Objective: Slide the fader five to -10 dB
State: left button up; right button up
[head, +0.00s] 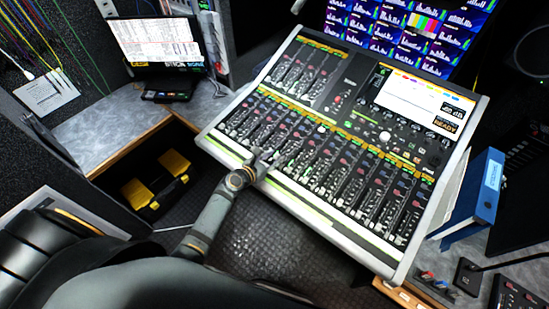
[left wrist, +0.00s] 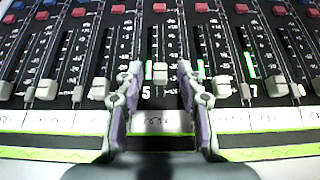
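The fader five cap (left wrist: 160,73) is a light grey block in the left wrist view, low in its slot. The number 5 is printed beside it. My left gripper (left wrist: 160,80) is open, with one finger on each side of the cap and visible gaps between. In the head view my left gripper (head: 264,164) is over the lower left part of the mixing console (head: 234,150), and it hides the fader five cap there. My right gripper is not in view.
Neighbouring fader caps, such as the one to the right (left wrist: 222,86) and the one to the left (left wrist: 99,88), stand close outside the fingers. A blue binder (head: 484,190) stands right of the console. A black and yellow toolbox (head: 157,184) is below left.

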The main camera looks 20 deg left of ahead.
pick_arm(q)
jog(key=shift+w+d+f, duration=0.2)
jog(key=shift+w, duration=0.25)
jog(key=shift+c, duration=0.4)
grip_shut()
